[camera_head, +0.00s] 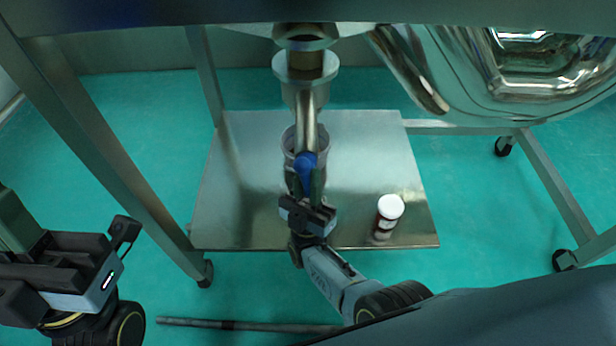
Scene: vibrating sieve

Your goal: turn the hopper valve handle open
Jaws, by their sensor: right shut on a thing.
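The hopper valve (305,68) hangs from above at the top middle, with a metal pipe below it. The blue valve handle (306,163) shows as a blue knob in front of the pipe's lower part. My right gripper (306,184) comes up from below and is shut on the handle, its fingers around the blue part. The rest of the handle is hidden by the fingers. My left gripper (50,280) is at the lower left, apart from the valve.
A metal table (240,190) stands below the valve. A grey container (292,140) is under the pipe. A white-capped bottle (388,213) stands at the table's front right. A shiny steel vessel (470,80) fills the upper right. A frame leg (100,150) runs down at left.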

